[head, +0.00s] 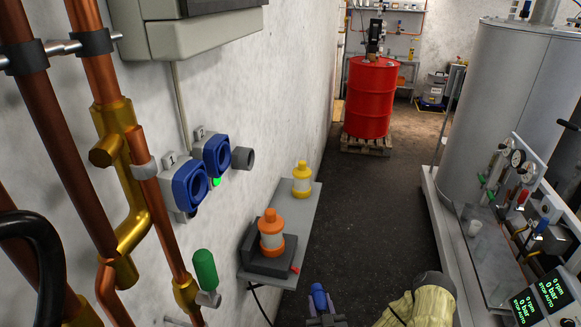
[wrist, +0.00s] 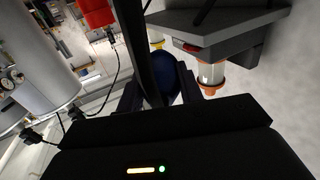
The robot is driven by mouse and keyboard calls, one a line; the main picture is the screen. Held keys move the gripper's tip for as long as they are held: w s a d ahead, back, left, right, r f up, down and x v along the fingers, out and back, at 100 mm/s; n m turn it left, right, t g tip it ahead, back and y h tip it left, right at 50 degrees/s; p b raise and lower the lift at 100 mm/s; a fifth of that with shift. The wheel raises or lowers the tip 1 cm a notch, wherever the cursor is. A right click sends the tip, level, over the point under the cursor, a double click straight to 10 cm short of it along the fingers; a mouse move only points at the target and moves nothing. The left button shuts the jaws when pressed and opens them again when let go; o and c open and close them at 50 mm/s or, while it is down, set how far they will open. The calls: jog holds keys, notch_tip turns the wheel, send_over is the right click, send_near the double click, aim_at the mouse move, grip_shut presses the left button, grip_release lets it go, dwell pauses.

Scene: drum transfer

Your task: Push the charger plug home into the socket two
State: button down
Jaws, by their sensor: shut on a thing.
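Two blue sockets sit side by side on the left wall in the head view. The nearer socket (head: 189,188) has a plate that seems marked 1. The farther one, socket two (head: 216,156), has a plate that seems marked 2. My gripper (head: 322,314) is at the bottom edge of the head view, shut on the blue charger plug (head: 319,296). The plug is well to the right of the sockets and apart from them. In the wrist view the dark blue plug (wrist: 170,85) is between the fingers, partly hidden by a black strip.
A grey wall shelf (head: 304,215) holds a black charger base with an orange-capped lamp (head: 271,233) and a yellow-capped one (head: 302,178). Copper pipes (head: 150,190) and a green-handled valve (head: 205,270) are left. A red drum (head: 370,98) stands behind; a grey tank (head: 500,110) is right.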

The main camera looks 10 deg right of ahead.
jog(key=w+r+n+g+y+p, duration=0.1)
jog(key=w+r+n+y, duration=0.15)
jog(key=r, duration=0.35)
jog(key=w+r+n+y+p, duration=0.1)
jog(key=w+r+y, duration=0.15)
jog(key=r, duration=0.35)
notch_tip(320, 180, up, 12)
jog(key=n+g+y+p, duration=0.2)
jog(key=n+g+y, duration=0.1)
jog(key=n+y, duration=0.25)
send_over(315, 288)
jog(key=w+a, duration=0.2)
jog(key=m, duration=0.1)
jog(key=s+a+r+n+g+y+p, duration=0.2)
jog(key=a+r+n+g+y, duration=0.1)
jog(key=r, duration=0.9)
jog(key=s+a+r+n+g+y+p, duration=0.2)
jog(key=r+g, duration=0.3)
jog(key=r, duration=0.7)
jog(key=shift+s+a+r+n+y, duration=0.4)
jog(key=shift+s+a+y, duration=0.05)
jog(key=shift+s+a, duration=0.1)
jog(key=shift+a, duration=0.15)
jog(key=x, duration=0.6)
jog(key=shift+w+a, duration=0.2)
jog(key=shift+p+x, duration=0.35)
jog(key=shift+x, duration=1.4)
